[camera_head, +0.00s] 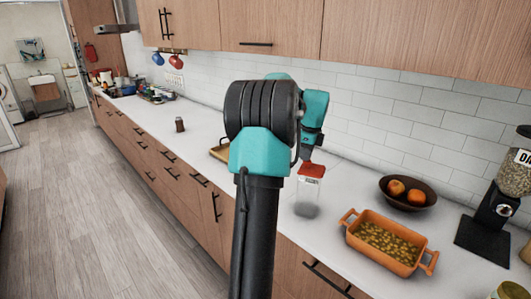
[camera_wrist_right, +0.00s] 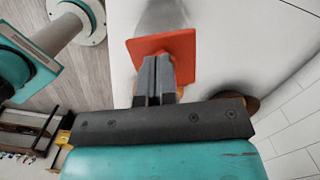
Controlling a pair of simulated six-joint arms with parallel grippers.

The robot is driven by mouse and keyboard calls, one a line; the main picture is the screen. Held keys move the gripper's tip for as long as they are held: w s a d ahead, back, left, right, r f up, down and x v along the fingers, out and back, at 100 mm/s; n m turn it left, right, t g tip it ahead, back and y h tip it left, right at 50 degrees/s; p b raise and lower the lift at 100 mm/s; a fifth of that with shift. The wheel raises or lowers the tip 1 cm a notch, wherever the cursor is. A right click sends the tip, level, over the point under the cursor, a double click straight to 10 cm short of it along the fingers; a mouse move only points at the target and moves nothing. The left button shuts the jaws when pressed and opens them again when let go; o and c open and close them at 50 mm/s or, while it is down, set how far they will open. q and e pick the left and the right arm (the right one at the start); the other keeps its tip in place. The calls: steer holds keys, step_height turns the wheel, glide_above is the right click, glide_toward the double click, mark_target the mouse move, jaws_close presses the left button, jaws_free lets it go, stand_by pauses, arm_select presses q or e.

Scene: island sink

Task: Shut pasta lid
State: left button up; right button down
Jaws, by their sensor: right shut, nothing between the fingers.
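The pasta container (camera_head: 307,196) is a clear box standing on the white counter, and it looks nearly empty in the head view. Its red lid (camera_head: 312,170) is at the top of the box; whether it is fully closed I cannot tell. My right gripper (camera_head: 306,157) is shut and empty, just above the lid. In the wrist view the closed fingers (camera_wrist_right: 155,62) overlap the orange-red lid (camera_wrist_right: 185,45), and whether they touch it is unclear. My right arm hides part of the counter behind. My left gripper is in neither view.
An orange casserole dish (camera_head: 347,238) with food stands to the right of the container. Behind it is a dark bowl (camera_head: 392,203) with fruit. A coffee grinder (camera_head: 495,210) stands at the far right. A tray (camera_head: 218,152) and a small brown jar (camera_head: 180,125) are on the left.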

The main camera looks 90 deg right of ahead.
steer(key=shift+r, duration=0.7)
stand_by(0.3)
step_height(320, 180, up, 14)
stand_by(0.6)
stand_by(0.4)
